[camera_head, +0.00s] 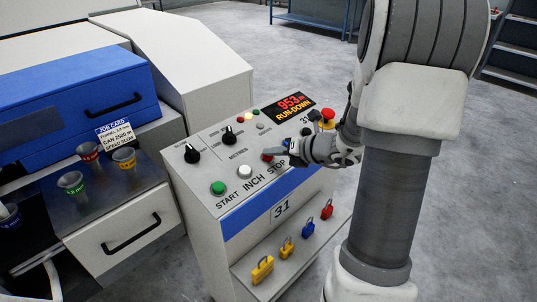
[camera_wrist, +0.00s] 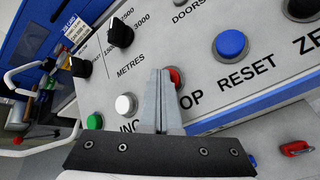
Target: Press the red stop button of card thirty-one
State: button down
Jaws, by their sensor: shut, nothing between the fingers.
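The control panel numbered 31 (camera_head: 205,170) stands in the middle of the head view. Its red STOP button (camera_head: 267,157) is on the sloped top, right of the white INCH button (camera_head: 245,171) and the green START button (camera_head: 218,187). My gripper (camera_head: 275,151) is shut and empty, with its fingertips right at the STOP button. In the wrist view, the shut fingers (camera_wrist: 160,73) cover part of the red STOP button (camera_wrist: 176,77) and its label. I cannot tell whether the tips touch it. The display (camera_head: 289,106) reads 953 m and RUN-DOWN.
A red mushroom button on yellow (camera_head: 328,116) stands behind my wrist. A blue RESET button (camera_wrist: 230,44) is right of STOP, and black knobs (camera_wrist: 120,33) lie to the left. Coloured padlocks (camera_head: 262,270) sit on the lower ledge. Open floor surrounds the panel's right side.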

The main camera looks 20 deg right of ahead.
jog(key=shift+s+d+r+p, duration=0.1)
jog(key=shift+s+r+p, duration=0.1)
jog(key=shift+r+p, duration=0.6)
jog(key=shift+r, duration=0.1)
jog(key=r+p, duration=0.2)
jog(key=s+r+p, duration=0.1)
jog(key=r+p, duration=0.1)
jog(key=shift+s+d+r, duration=0.1)
jog(key=shift+d+r, duration=0.1)
jog(key=shift+r, duration=0.15)
dwell(0.3)
